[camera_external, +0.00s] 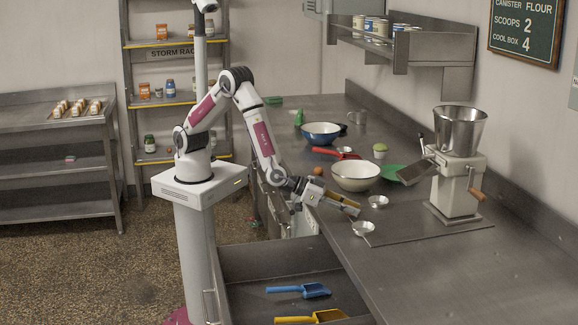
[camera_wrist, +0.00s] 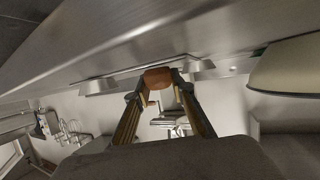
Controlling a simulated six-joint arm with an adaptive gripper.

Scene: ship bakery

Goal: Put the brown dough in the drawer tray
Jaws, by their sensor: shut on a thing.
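The brown dough (camera_wrist: 158,78) is a small brown lump between my fingertips in the wrist view. My gripper (camera_wrist: 158,84) is shut on it, one finger on each side. In the external view my gripper (camera_external: 350,208) reaches right, low over the front edge of the counter, near the cream bowl; the dough is too small there to make out clearly. An open grey drawer (camera_external: 262,262) is below and in front of the counter. I cannot tell whether a separate tray lies inside it.
The drawer holds a blue scoop (camera_external: 302,290) and a yellow scoop (camera_external: 312,318). A cream bowl (camera_external: 356,184), small metal dishes (camera_external: 363,228) and a grinder (camera_external: 458,180) stand on the counter. A small orange-brown ball (camera_external: 318,171) lies left of the bowl. The front right counter is clear.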

